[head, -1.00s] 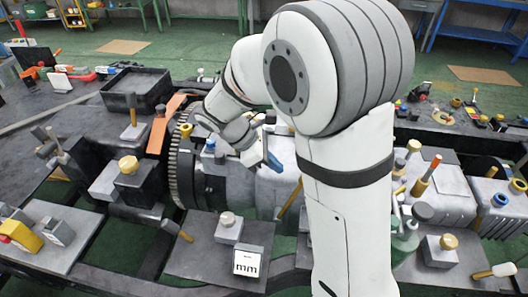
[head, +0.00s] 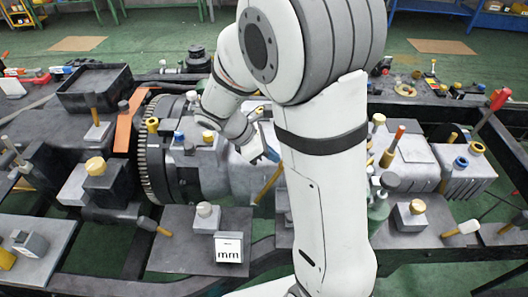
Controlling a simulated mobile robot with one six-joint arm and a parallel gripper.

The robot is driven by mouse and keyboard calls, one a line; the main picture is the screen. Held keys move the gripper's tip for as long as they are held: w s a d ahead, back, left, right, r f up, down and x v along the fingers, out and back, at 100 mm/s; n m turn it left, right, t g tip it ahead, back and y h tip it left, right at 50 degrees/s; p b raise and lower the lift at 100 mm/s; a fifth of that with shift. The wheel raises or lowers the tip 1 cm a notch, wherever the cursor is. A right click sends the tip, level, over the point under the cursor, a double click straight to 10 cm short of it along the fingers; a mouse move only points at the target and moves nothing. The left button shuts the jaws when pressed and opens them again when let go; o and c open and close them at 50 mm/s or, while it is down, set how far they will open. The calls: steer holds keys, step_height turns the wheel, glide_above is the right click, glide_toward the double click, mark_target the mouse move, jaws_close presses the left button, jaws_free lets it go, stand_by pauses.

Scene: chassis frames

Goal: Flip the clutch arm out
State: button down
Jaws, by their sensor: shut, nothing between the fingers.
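The dark chassis carries a clutch and gearbox assembly with a toothed ring (head: 150,165) and a grey housing (head: 205,170). I cannot tell for sure which part is the clutch arm. A thin yellow rod (head: 268,186) slants up from the side of the housing, just below my gripper. My gripper (head: 268,154) is shut and empty over the right part of the housing, with a blue part showing near its tip. My own arm hides much of the housing right of it. I cannot tell whether the fingertips touch anything.
A black tray (head: 95,88) and an orange strip (head: 128,122) lie at the left. A finned grey block (head: 465,172) and a red-handled lever (head: 490,112) are at the right.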

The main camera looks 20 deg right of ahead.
steer(key=shift+s+d+f, duration=0.15)
steer(key=shift+d, duration=0.25)
steer(key=shift+s+d+f, duration=0.1)
steer(key=shift+s+d, duration=0.05)
steer(key=shift+d, duration=0.2)
steer(key=shift+s, duration=0.1)
